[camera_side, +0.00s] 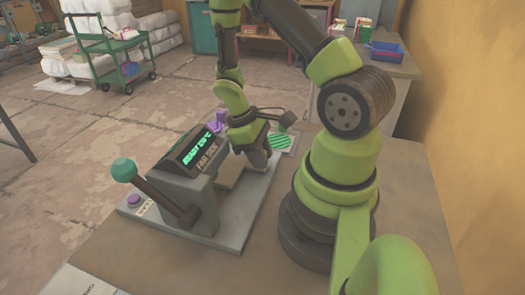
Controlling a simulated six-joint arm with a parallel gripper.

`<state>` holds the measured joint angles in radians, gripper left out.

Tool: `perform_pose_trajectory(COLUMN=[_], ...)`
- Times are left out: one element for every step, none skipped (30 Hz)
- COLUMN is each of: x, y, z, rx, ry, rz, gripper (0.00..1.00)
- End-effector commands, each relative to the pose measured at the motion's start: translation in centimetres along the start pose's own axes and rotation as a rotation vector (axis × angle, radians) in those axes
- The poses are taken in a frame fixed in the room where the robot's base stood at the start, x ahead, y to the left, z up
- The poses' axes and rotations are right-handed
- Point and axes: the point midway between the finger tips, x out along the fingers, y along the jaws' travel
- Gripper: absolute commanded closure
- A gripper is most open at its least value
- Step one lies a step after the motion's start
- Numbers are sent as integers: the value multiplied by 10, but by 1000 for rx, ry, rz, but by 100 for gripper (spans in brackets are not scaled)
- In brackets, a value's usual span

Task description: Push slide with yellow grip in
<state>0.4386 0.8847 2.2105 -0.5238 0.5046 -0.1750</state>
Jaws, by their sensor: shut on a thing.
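The grey plate press (188,188) stands on the table, with a lit green display reading ready. My gripper (259,158) is low at the right, far side of the press, pointing down beside its housing. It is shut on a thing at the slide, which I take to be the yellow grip. The yellow grip does not show; my fingers and wrist cover that spot. How far the slide is in cannot be told from here. A green striped piece (280,142) lies just right of my gripper.
A lever with a teal knob (123,169) rises at the press's left front, near a purple button (134,199). Purple parts (217,120) sit behind the display. The table front is mostly clear, with a paper sheet (85,282) at its left edge.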

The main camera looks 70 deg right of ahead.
Motion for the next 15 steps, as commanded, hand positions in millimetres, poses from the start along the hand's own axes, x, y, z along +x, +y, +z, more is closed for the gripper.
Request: perform_pose_trajectory(x=[0,0,0,0,0,0,0,0,0,0,0,0,0,-1,-2], y=[0,0,0,0,0,0,0,0,0,0,0,0,0,1,1], z=[-1,-1,-1,-1,-1,-1,0,0,0,0,0,0,0,0,0], rx=[0,0,0,0,0,0,0,0,0,0,0,0,0,0,1], ry=[3,3,4,3,3,3,3,2,2,2,2,2,2,2,2], rz=[1,0,1,0,0,0,0,0,0,0,0,0,0,1,1], gripper=[100,100,68,61,54,51,51,51,51,51,51,51,51,51,51])
